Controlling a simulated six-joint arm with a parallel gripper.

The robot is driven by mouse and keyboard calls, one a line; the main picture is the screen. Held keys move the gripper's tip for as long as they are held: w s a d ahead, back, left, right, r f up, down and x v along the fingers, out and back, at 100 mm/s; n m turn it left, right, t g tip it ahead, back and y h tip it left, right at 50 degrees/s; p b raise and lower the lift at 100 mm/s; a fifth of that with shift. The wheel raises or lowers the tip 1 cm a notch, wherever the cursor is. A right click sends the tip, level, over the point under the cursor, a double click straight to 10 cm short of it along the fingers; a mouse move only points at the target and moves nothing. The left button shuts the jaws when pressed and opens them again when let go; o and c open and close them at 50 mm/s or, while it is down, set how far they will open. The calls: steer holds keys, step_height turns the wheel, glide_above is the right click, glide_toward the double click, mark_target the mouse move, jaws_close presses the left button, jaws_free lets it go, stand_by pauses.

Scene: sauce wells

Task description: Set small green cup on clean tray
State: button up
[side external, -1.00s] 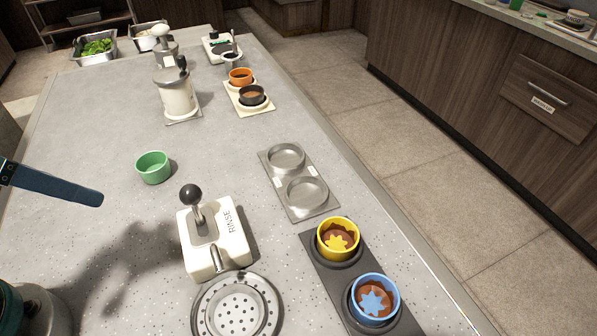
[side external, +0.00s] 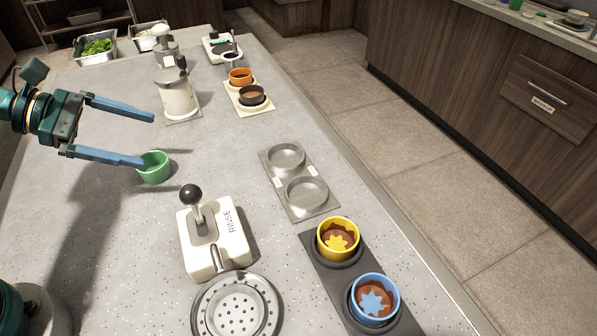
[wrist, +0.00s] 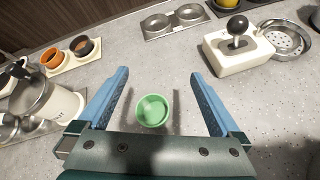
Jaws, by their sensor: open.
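The small green cup (side external: 154,168) stands upright and empty on the grey counter, left of the rinse unit in the side view. It also shows in the wrist view (wrist: 152,110), between and beyond the two blue fingers. My gripper (side external: 150,139) is open with nothing held; its fingers spread wide on either side of the cup in the wrist view. In the side view the nearer fingertip overlaps the cup's rim; I cannot tell whether it touches. A grey metal tray (side external: 283,182) with two empty round wells lies to the right of the cup; it may be the clean tray.
The white rinse unit (side external: 213,238) with a black-knobbed lever stands near the cup, with a round drain (side external: 237,308) before it. A dark tray (side external: 325,270) holds yellow and blue cups. A cream tray (side external: 240,106) holds orange and black cups. A pump dispenser (side external: 178,95) stands behind.

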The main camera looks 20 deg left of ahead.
mark_target(168, 165)
steer(key=a+f+n, duration=0.1)
steer(key=a+f, duration=0.1)
steer(key=s+a+f+n+t, duration=0.1)
steer(key=f+n, duration=0.1)
steer(key=a+f+n, duration=0.2)
steer(key=shift+s+a+f+t+y, duration=0.2)
steer(key=shift+s+a+t+y, duration=0.1)
steer(key=shift+t+y, duration=0.1)
steer(key=shift+x, duration=2.45)
steer(key=shift+w+r, duration=0.1)
steer(key=c, duration=1.4)
steer(key=shift+r, duration=0.1)
steer(key=shift+c, duration=0.2)
